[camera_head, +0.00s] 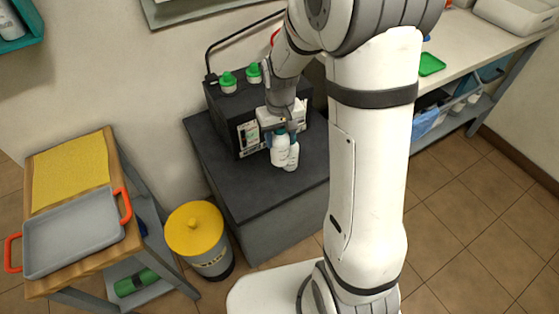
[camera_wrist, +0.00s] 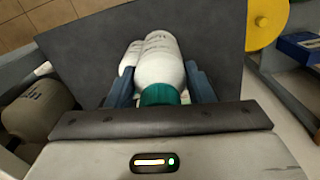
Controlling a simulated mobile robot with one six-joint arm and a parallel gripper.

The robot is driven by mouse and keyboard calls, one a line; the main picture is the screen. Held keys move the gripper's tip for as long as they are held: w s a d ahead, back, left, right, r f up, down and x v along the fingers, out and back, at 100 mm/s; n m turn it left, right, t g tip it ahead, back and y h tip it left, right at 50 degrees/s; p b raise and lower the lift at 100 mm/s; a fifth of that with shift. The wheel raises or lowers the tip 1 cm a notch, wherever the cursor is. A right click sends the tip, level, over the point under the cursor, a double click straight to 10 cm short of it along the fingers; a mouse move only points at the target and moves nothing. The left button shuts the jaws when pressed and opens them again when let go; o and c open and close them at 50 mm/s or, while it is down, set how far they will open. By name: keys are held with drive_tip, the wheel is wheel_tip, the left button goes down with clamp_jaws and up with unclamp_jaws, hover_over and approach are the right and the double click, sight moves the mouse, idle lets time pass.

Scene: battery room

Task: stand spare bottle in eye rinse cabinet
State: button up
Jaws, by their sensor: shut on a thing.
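My gripper (camera_head: 280,135) is above the dark cabinet top, with its jaws shut on a white bottle (camera_head: 279,155) with a teal cap. The held bottle (camera_wrist: 160,62) shows in the wrist view between the two blue fingers (camera_wrist: 160,72), its teal cap nearest the palm. A second white bottle (camera_head: 293,157) stands right beside it and is partly hidden behind it in the wrist view (camera_wrist: 130,56). I cannot tell whether the held bottle touches the surface. A teal wall cabinet (camera_head: 28,42) at the upper left edge, cut off by the frame, has a white bottle (camera_head: 11,24) in it.
A black box (camera_head: 222,105) with green-capped items stands behind the gripper on the dark cabinet (camera_head: 255,195). A yellow-lidded bin (camera_head: 194,228) stands left of it. A wooden cart (camera_head: 100,148) carries a grey tray (camera_head: 70,232) and yellow cloth. A bench (camera_head: 465,45) is at right.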

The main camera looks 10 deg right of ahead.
sight(280, 161)
wheel_tip(280, 161, down, 10)
drive_tip(key=shift+f+b, duration=0.15)
drive_tip(key=shift+b, duration=0.25)
drive_tip(key=shift+f, duration=0.1)
drive_tip(key=shift+f, duration=0.15)
drive_tip(key=o, duration=1.1)
drive_tip(key=shift+o, duration=0.2)
